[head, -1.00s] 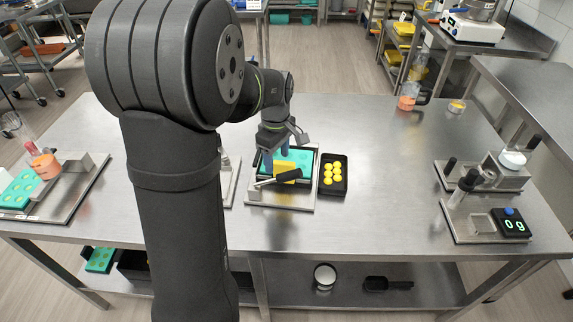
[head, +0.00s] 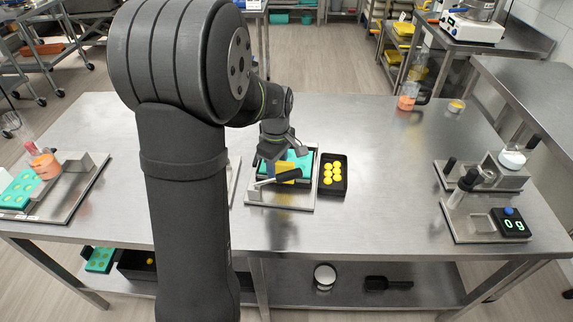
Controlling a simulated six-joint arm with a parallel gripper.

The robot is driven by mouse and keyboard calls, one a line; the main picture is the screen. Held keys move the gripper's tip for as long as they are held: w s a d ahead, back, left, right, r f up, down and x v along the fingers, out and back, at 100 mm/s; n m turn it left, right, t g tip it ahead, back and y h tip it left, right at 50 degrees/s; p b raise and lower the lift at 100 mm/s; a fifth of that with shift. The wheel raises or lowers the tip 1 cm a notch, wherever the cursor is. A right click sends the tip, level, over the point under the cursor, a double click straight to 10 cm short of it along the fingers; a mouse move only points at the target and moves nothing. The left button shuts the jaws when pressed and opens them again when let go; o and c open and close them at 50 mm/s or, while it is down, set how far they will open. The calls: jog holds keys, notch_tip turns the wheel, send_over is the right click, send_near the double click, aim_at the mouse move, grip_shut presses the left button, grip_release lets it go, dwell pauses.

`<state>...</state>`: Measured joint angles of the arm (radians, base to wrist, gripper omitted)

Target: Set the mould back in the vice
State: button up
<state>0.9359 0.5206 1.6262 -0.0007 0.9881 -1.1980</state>
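My gripper (head: 268,164) is low over the left part of the mould, pointing down. Its fingertips are small and partly lost against the mould and block, so I cannot tell whether they grip it. Part of the mould is hidden behind my gripper and the yellow block. I cannot tell whether the mould sits fully down in the vice.
A black tray of yellow gummies (head: 332,176) stands just right of the vice. Another station with a teal mould (head: 18,188) is at the far left. A scale (head: 510,222) and a stand (head: 490,172) are at the right. The table between is clear.

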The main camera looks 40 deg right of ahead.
jog(key=shift+s+a+f, duration=0.1)
jog(key=shift+a+f, duration=0.15)
jog(key=shift+f, duration=0.1)
grip_shut()
jog(key=shift+r, duration=0.25)
jog(key=shift+d+r, duration=0.25)
jog(key=shift+r, duration=0.85)
jog(key=shift+r, duration=0.1)
notch_tip(320, 180, up, 5)
jog(key=shift+f, duration=0.1)
jog(key=shift+c, duration=0.2)
grip_release()
jog(key=shift+a, duration=0.1)
grip_shut()
